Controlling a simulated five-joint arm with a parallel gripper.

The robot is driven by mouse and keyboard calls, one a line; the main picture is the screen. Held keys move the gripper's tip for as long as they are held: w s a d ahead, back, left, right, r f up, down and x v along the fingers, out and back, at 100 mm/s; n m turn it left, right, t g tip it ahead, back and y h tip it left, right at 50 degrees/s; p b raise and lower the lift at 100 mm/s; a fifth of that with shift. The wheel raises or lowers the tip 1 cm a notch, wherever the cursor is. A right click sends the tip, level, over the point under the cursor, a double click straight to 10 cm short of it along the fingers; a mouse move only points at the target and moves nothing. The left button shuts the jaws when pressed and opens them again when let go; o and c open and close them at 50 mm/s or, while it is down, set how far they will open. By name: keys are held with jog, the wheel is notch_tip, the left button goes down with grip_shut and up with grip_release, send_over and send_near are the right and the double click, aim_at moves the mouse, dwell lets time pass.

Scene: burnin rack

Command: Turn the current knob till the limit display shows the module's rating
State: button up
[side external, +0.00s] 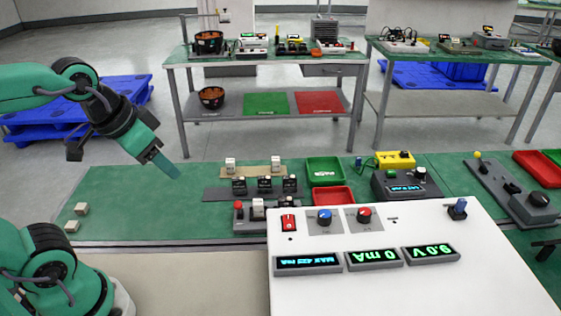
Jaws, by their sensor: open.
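The white panel (400,292) stands at the front with a blue knob (324,215) and a red knob (364,213) side by side. I cannot read which one is the current knob. The limit display (307,261) has cyan text that looks like "MAX 425 mA". Beside it are a green "0 mA" display (374,255) and a green "9.0 V" display (431,252). Several small modules (265,184) sit on a dark rack behind the panel; their ratings are too small to read. My gripper (164,163) is open, raised at the left, far from both knobs.
A red switch (288,222) is left of the knobs, and a blue part (457,208) stands at the panel's right. Behind are a green tray (324,170), a red tray (332,195) and a dark device (405,186). Two small blocks (81,208) lie left; the green mat between is clear.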

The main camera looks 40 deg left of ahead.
jog(key=w+d+r+m+g, duration=0.2)
jog(key=w+d+m, duration=0.2)
jog(key=w+m, duration=0.15)
jog(key=m+g, duration=0.4)
jog(key=m, duration=0.8)
send_over(325, 213)
jog(key=f, duration=0.4)
jog(key=a+f, duration=0.1)
jog(key=f, duration=0.1)
jog(key=shift+w+f, duration=0.1)
jog(key=shift+f, duration=0.25)
jog(key=shift+w+d+f+m, duration=0.15)
jog(key=shift+d+f+m, duration=0.15)
jog(key=shift+d, duration=0.25)
jog(key=shift+f, duration=0.1)
jog(key=shift+s+f, duration=0.2)
jog(key=shift+f, duration=3.6)
jog(key=shift+c, duration=0.2)
jog(key=c, duration=0.9)
